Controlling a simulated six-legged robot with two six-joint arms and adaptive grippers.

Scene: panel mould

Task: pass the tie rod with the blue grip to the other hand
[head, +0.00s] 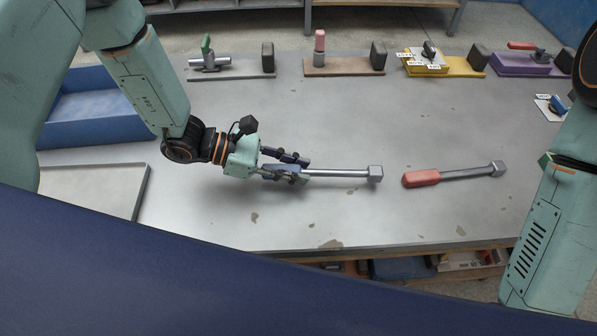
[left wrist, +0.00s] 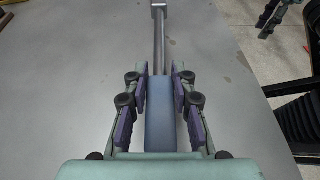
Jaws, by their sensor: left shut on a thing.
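The tie rod with the blue grip has a grey shaft (head: 340,173) and a square metal head at its right end. My left gripper (head: 292,166) is shut on its blue grip, which lies between the fingers in the left wrist view (left wrist: 160,115). The shaft points away from the gripper, to the right in the head view. I cannot tell whether the rod touches the table. My right gripper (left wrist: 272,16) shows only in part at the top right of the left wrist view, away from the rod; its fingers are too small to judge.
A second rod with a red grip (head: 422,178) lies on the grey table (head: 330,215) to the right. Several clamps on coloured boards line the back. A blue bin (head: 95,128) and a pale tray (head: 143,190) are at the left.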

